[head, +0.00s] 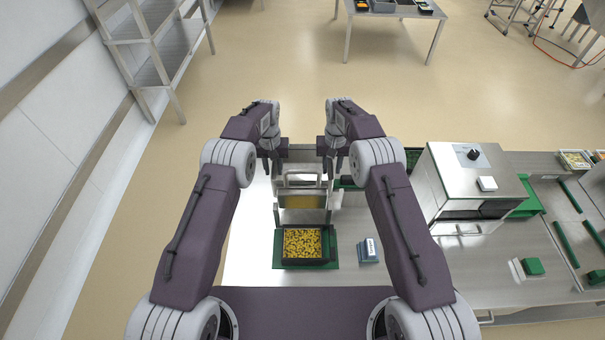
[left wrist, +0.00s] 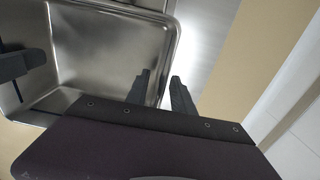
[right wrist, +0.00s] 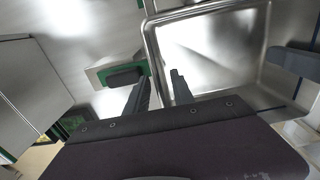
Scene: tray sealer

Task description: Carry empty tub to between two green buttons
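The empty tub is bare shiny steel with rounded corners. It shows large in the left wrist view (left wrist: 105,45) and in the right wrist view (right wrist: 215,45). In the head view it stands between my two grippers, partly hidden. My left gripper (head: 271,164) has a finger on each side of one tub rim, with a gap between the fingertips (left wrist: 161,80). My right gripper (head: 333,166) straddles the opposite rim in the same way, also with a gap (right wrist: 161,78). I cannot surely pick out two green buttons.
A tray of yellow pieces (head: 303,243) sits in a green frame below the grippers, before a steel part with a handle (head: 300,200). A blue-and-white box (head: 369,251) lies right of it. A steel machine (head: 470,185) and a green block (head: 533,267) are further right.

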